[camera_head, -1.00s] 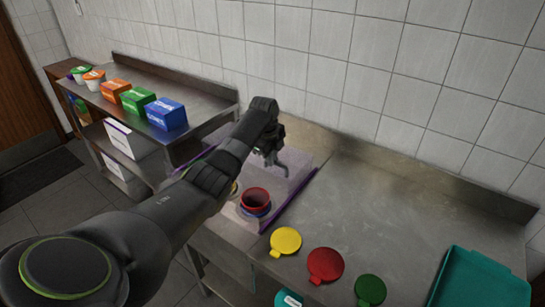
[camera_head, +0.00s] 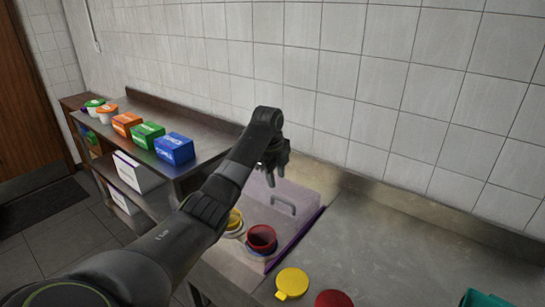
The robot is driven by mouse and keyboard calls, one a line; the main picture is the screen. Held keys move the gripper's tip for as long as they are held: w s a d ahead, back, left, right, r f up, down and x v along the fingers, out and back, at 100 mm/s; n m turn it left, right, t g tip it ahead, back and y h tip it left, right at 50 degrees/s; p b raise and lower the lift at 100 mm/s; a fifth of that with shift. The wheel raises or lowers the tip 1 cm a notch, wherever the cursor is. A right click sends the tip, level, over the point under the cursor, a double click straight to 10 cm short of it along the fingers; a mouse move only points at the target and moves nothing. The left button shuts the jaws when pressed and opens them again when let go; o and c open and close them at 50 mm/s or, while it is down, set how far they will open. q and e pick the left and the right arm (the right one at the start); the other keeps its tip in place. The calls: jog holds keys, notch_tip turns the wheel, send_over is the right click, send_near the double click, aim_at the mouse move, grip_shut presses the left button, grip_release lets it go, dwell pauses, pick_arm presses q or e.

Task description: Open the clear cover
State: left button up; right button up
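The clear cover (camera_head: 300,190) is a pale see-through panel with a grey handle (camera_head: 285,206), over the back part of a purple-edged container on the steel counter. I cannot tell its exact tilt. My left gripper (camera_head: 276,178) is just above and behind the handle in the picture, apart from it. Its fingers look spread and hold nothing. A red pot (camera_head: 262,238) and a yellow-topped pot (camera_head: 234,220) stand at the container's front; my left arm partly hides that side. My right gripper is not in view.
A yellow lid (camera_head: 292,283) and a red lid (camera_head: 334,299) lie on the counter (camera_head: 400,255) to the right. A teal tray (camera_head: 483,299) is at the bottom right. A side shelf holds blue (camera_head: 174,149), green (camera_head: 147,135) and orange (camera_head: 126,124) boxes. A tiled wall stands behind.

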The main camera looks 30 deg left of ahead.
pick_arm(q)
notch_tip(320, 180, up, 9)
jog(key=s+p, duration=0.1)
jog(key=shift+s+p, duration=0.3)
jog(key=shift+s, duration=0.1)
dwell(0.3)
